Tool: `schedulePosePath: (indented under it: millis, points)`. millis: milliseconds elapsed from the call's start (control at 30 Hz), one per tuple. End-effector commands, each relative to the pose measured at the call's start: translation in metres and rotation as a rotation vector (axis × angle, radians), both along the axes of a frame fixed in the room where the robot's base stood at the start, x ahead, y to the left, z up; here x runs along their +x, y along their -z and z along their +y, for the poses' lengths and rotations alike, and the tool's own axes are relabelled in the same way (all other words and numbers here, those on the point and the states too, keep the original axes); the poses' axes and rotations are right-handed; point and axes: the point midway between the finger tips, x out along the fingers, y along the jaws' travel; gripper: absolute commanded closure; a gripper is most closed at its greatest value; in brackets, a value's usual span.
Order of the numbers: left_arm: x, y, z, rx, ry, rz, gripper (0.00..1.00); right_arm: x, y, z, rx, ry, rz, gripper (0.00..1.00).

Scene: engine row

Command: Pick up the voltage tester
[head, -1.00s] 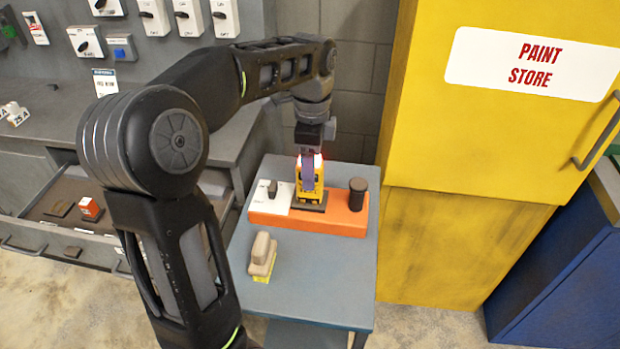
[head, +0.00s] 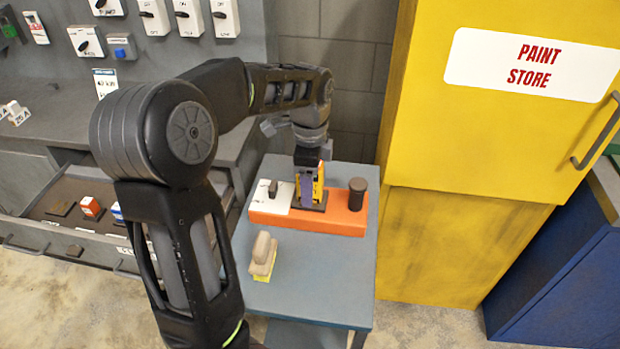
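The voltage tester appears to be the yellow tool (head: 319,184) standing upright on the dark pad of an orange block (head: 335,222) on the small grey-blue table. My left gripper (head: 308,188) points straight down from above, with its fingers at the yellow tool. A purple-grey finger covers the tool's left part. I cannot tell whether the fingers are closed on it or only around it. The tool still appears to rest on its pad. My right gripper is out of view.
A dark cylinder (head: 357,194) and a white plate with a dark knob (head: 272,194) flank the tool closely. A yellow paint-store cabinet (head: 470,240) is at right; an open drawer (head: 80,205) is at left.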

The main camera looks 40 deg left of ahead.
Motion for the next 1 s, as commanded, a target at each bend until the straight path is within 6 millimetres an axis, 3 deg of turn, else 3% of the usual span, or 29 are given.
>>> schedulePosePath:
  millis: [67,800,1000]
  points:
    - [0.0,-0.0001,0.0,0.0,0.0,0.0,0.4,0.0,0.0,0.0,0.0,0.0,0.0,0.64]
    - [0.0,-0.0001,0.0,0.0,0.0,0.0,1.0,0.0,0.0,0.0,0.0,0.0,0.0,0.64]
    - [0.0001,-0.0005,0.0,0.0,0.0,-0.001,1.0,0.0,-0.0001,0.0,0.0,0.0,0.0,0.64]
